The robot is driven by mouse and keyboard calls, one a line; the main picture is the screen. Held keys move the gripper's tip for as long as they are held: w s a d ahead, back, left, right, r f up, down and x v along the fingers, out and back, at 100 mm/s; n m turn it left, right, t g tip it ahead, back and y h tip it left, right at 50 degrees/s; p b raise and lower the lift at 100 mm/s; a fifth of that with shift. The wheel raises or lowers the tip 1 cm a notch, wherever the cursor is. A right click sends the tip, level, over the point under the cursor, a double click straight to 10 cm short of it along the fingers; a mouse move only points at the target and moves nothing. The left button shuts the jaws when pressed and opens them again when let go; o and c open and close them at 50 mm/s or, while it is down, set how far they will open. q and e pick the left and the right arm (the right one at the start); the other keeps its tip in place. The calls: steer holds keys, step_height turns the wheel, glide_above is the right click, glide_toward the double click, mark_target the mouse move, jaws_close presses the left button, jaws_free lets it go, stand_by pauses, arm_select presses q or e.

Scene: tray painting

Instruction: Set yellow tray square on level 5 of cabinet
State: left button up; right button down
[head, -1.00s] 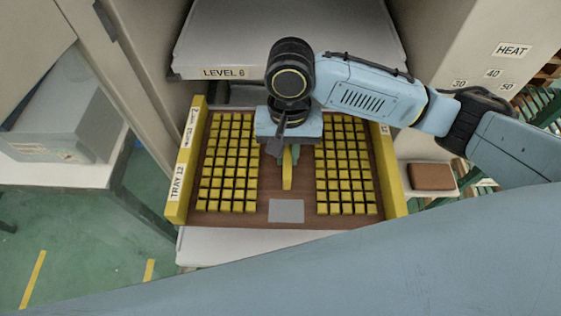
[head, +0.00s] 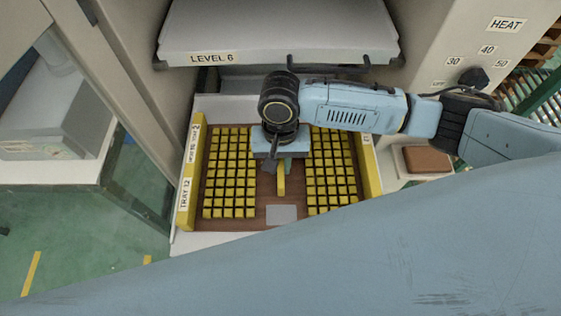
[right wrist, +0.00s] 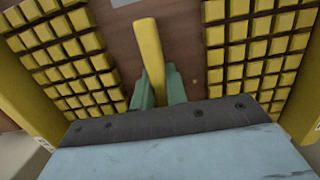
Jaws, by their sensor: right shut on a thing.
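The yellow tray (head: 186,205) has yellow side walls, a brown floor and two blocks of small yellow cubes, with a label reading TRAY 12 on its left wall. It sits over a pale shelf (head: 205,240) below the LEVEL 6 shelf of the cabinet; I cannot read that lower shelf's number. My right gripper (head: 281,180) is over the tray's middle, shut on its yellow handle (head: 281,186). In the right wrist view the green fingers clasp the handle (right wrist: 150,50) from both sides. My left gripper is not in view.
The LEVEL 6 shelf (head: 280,30) overhangs behind the tray. The cabinet's side panels stand close on both sides; the right one has a HEAT dial (head: 474,78). A brown block (head: 427,159) lies at right, and a grey box (head: 55,120) stands at left.

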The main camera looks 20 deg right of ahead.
steer(key=c, duration=1.4)
jaws_free()
steer(key=shift+f, duration=0.1)
step_height(320, 180, up, 12)
steer(key=w+p, duration=0.1)
steer(key=shift+w+d+p, duration=0.2)
steer(key=shift+p, duration=0.2)
